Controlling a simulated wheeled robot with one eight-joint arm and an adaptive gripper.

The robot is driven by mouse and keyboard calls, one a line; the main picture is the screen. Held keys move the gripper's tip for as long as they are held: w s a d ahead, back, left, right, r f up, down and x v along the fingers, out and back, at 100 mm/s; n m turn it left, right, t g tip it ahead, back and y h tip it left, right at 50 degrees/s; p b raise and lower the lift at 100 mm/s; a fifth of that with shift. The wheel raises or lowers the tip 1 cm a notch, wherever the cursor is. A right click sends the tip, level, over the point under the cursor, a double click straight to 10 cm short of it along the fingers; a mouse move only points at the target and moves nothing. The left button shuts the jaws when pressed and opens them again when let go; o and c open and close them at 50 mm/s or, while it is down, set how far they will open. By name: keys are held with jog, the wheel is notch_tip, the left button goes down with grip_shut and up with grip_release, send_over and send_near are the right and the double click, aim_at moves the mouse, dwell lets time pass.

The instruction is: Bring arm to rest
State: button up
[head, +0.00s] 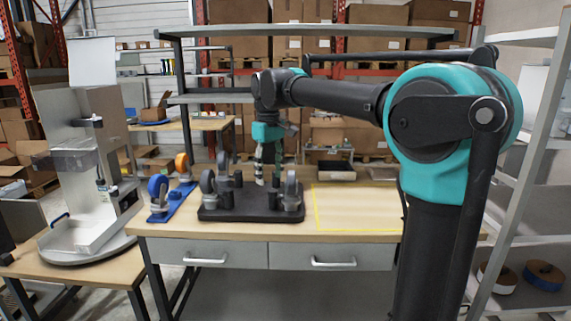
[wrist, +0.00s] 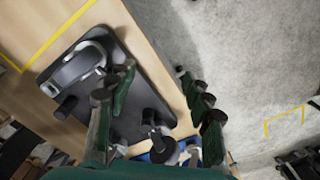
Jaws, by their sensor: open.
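My arm reaches over the workbench from the right in the head view. My gripper (head: 267,182) points down over a black base plate (head: 240,214) that carries several caster wheels. In the wrist view my gripper's (wrist: 158,75) two green fingers are spread wide, with nothing seen between them. The black plate (wrist: 135,122) lies beneath and to the left there, with a caster wheel (wrist: 163,150) near its lower end. The gap between the fingertips and the plate cannot be judged exactly.
A blue rack (head: 172,205) with a blue and an orange wheel lies left of the plate. A yellow outlined area (head: 358,208) on the bench's right is empty. A grey dispenser-like machine (head: 95,165) stands on the left table. A metal shelf (head: 530,130) stands at right.

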jog(key=s+d+f+m+t, duration=0.1)
jog(key=s+d+f+m, duration=0.2)
jog(key=s+d+f, duration=0.3)
jog(key=s+d+f+m+t, duration=0.1)
jog(key=s+d+f+m, duration=0.2)
jog(key=s+d+f, duration=0.3)
jog(key=s+d+f+m+t, duration=0.2)
jog(key=s+d+f, duration=0.5)
jog(key=f, duration=1.1)
jog(key=d, duration=0.4)
jog(key=shift+d+f+m, duration=0.4)
jog(key=shift+s, duration=0.1)
